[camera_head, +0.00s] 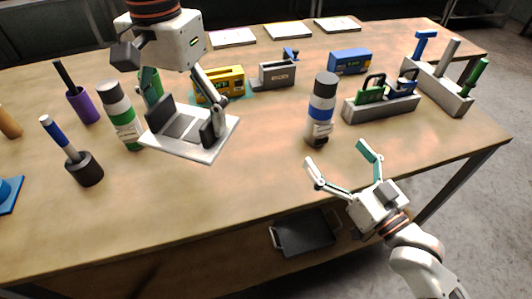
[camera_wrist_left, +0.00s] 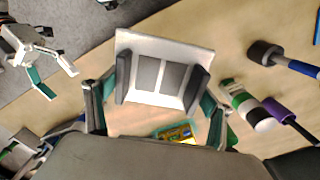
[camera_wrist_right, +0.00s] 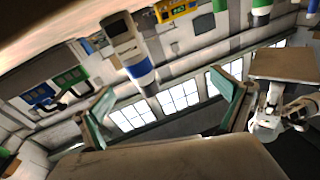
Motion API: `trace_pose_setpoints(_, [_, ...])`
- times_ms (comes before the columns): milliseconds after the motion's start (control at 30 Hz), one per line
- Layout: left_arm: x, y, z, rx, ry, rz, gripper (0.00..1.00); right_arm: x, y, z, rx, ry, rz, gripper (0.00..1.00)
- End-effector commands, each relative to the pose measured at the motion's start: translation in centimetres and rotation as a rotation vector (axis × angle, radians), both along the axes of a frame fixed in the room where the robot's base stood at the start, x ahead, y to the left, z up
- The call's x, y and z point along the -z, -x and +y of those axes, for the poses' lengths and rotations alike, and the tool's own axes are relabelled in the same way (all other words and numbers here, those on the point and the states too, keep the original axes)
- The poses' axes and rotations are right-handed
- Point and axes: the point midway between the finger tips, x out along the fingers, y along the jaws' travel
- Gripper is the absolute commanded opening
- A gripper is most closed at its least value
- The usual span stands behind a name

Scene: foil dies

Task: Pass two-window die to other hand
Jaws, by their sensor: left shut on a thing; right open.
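The two-window die (camera_head: 181,128) is a white plate with two grey panels and dark upright blocks at its two ends. My left gripper (camera_head: 184,122) is shut on these blocks and holds the die above the table. In the left wrist view the die (camera_wrist_left: 163,72) sits between the fingers of the left gripper (camera_wrist_left: 160,85). My right gripper (camera_head: 335,154) is open and empty near the table's front right edge, apart from the die. In the right wrist view its fingers (camera_wrist_right: 162,105) are spread with nothing between them.
A blue-banded bottle (camera_head: 321,112) stands between the grippers, behind the right one. A green-banded bottle (camera_head: 122,118) and a black holder (camera_head: 84,169) stand at left. A yellow box (camera_head: 220,84) and padlock rack (camera_head: 380,108) are farther back. The front middle of the table is clear.

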Motion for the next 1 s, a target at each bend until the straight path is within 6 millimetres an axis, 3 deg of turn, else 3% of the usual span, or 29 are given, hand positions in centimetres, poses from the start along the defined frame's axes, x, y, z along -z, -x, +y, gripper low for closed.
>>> trace_pose_setpoints(33, [-0.1, 0.0, 0.0, 0.000, 0.001, -0.002, 0.48, -1.8, -0.2, 1.7, -0.056, 0.000, -0.018, 1.00])
trace_pose_setpoints(200, [-0.1, 0.0, 0.0, 0.000, 0.001, -0.002, 0.48, -5.8, 0.7, 7.3, -0.259, 0.017, -0.035, 1.00])
trace_pose_setpoints(400, [-0.1, 0.0, 0.0, 0.000, 0.001, -0.002, 0.48, -8.7, 4.1, 12.6, -0.493, 0.087, -0.043, 1.00])
trace_pose_setpoints(700, [-0.1, 0.0, 0.0, 0.000, 0.001, -0.002, 0.48, -9.5, 8.0, 15.6, -0.684, 0.172, -0.035, 1.00])
trace_pose_setpoints(1000, [-0.1, 0.0, 0.0, 0.000, 0.000, -0.001, 0.48, -9.6, 7.6, 17.5, -0.699, 0.173, -0.035, 1.00])
